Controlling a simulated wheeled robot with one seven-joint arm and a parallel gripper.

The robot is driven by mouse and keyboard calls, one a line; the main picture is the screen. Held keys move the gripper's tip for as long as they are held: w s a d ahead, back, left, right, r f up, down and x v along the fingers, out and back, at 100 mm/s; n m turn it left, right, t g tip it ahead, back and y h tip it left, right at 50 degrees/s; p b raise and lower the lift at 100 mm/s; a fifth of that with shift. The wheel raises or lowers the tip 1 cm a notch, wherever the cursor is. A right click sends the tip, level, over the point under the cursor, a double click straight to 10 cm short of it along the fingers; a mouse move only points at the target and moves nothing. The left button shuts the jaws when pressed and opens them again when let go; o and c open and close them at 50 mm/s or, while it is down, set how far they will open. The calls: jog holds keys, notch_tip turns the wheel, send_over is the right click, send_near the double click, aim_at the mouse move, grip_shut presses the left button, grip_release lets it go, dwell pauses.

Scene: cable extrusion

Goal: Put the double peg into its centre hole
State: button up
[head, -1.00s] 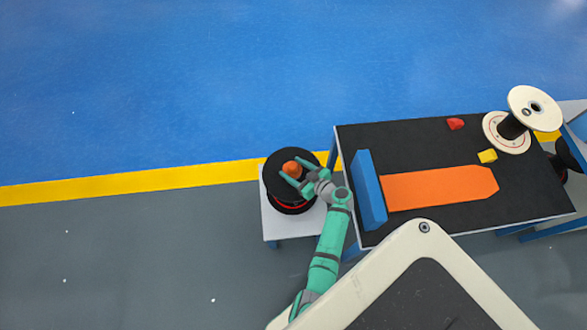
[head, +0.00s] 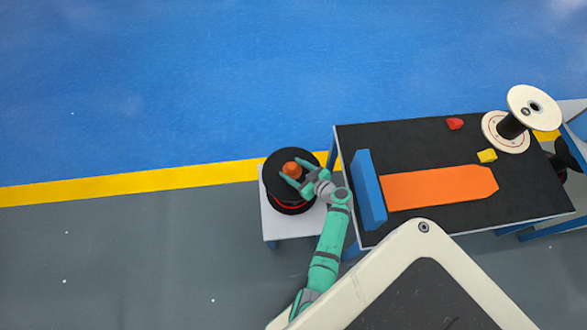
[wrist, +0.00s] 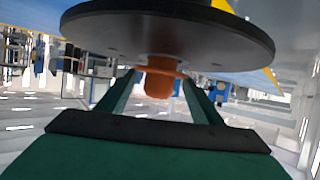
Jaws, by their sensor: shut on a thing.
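The orange double peg (head: 292,168) is at the middle of the black spool's (head: 276,183) upper face in the head view. In the wrist view the peg (wrist: 159,84) meets the centre of the spool's dark round flange (wrist: 100,30). The hole itself is hidden, so I cannot tell how deep the peg sits. My gripper (head: 295,174) is shut on the peg, with one green finger on each side. Its fingers also show in the wrist view (wrist: 158,88).
The spool stands on a small white table (head: 272,228). To its right is a black-topped table (head: 400,145) with a blue block (head: 368,190), an orange board (head: 438,188), small red (head: 454,123) and yellow (head: 487,156) pieces and a cream spool (head: 525,98).

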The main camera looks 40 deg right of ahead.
jog(key=shift+f, duration=0.7)
jog(key=o, duration=0.8)
jog(key=shift+v, duration=5.5)
jog(key=shift+f, duration=0.1)
